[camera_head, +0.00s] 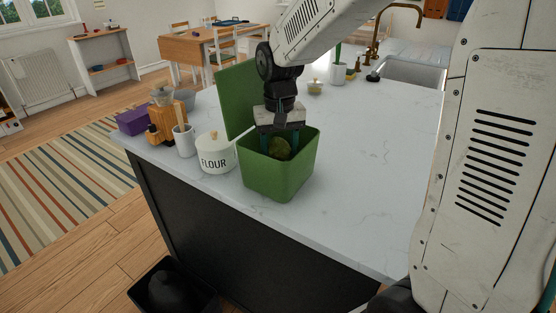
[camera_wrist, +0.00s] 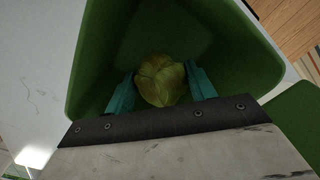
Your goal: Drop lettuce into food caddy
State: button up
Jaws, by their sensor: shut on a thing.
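The green food caddy (camera_head: 278,181) stands on the white countertop with its lid (camera_head: 236,100) raised open at the back left. My gripper (camera_head: 282,140) points down into the mouth of the caddy. The lettuce (camera_head: 279,149) is a round green head between the fingers, inside the caddy's opening. In the wrist view the teal fingers press on both sides of the lettuce (camera_wrist: 160,80), with the caddy's walls (camera_wrist: 95,60) around it. Whether the lettuce touches the caddy floor is hard to tell.
The countertop to the right (camera_head: 370,170) is clear. A sink (camera_head: 413,71) and brass tap are at the back.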

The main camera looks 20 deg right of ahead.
aim_at(279, 159)
jog(key=shift+f, duration=2)
jog(key=shift+f, duration=0.1)
jog(key=shift+f, duration=0.35)
jog(key=shift+f, duration=0.15)
jog(key=o, duration=1)
jog(key=shift+o, duration=0.2)
